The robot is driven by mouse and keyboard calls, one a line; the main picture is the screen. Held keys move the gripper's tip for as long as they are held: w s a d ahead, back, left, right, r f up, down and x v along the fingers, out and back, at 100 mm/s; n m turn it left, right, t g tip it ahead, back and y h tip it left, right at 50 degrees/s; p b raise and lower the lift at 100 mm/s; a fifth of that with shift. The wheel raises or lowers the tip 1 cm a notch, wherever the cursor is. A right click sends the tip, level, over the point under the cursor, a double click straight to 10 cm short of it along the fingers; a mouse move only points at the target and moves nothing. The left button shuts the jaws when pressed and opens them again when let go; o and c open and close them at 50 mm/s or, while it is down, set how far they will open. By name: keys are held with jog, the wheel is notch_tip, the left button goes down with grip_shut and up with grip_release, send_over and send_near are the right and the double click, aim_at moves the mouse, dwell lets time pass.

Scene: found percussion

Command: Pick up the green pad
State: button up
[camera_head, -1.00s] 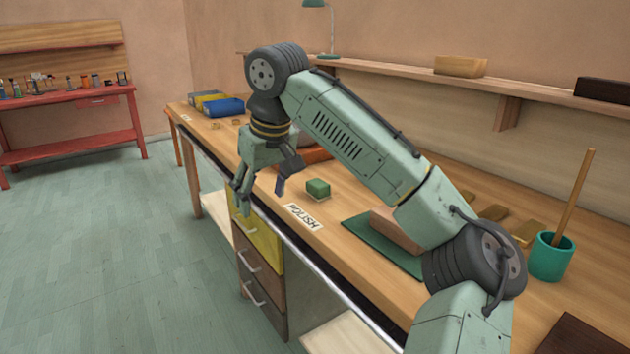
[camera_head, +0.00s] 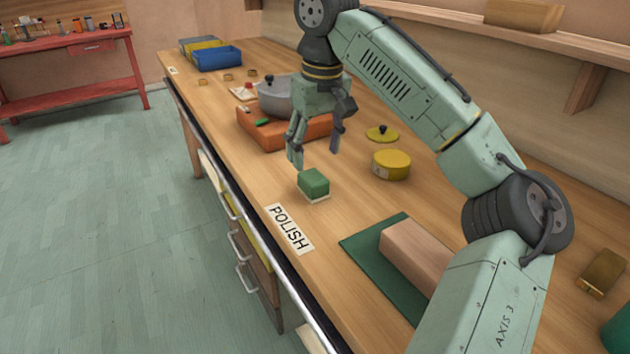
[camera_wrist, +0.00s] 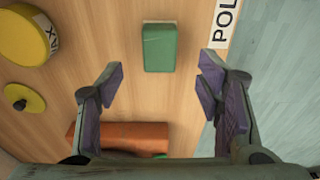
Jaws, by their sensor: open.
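The green pad (camera_head: 314,182) is a small green block with a pale underside. It lies on the wooden bench beside the POLISH label (camera_head: 289,229). My gripper (camera_head: 315,152) is open and empty above the bench, a little behind the pad in the head view. In the wrist view the pad (camera_wrist: 160,47) is at the top centre, beyond the fingertips of my open gripper (camera_wrist: 160,78) and roughly in line with the gap between them. The fingers do not touch it.
A green mat (camera_head: 365,249) bears a tan block (camera_head: 417,255). The bench's front edge is close left of the label.

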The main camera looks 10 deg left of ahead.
aim_at(313, 177)
jog(key=f, duration=0.2)
jog(key=f+p, duration=0.1)
jog(key=f, duration=0.4)
jog(key=shift+w+a+f, duration=0.2)
jog(key=shift+w+a, duration=0.15)
jog(key=shift+c, duration=0.4)
jog(key=c, duration=1.2)
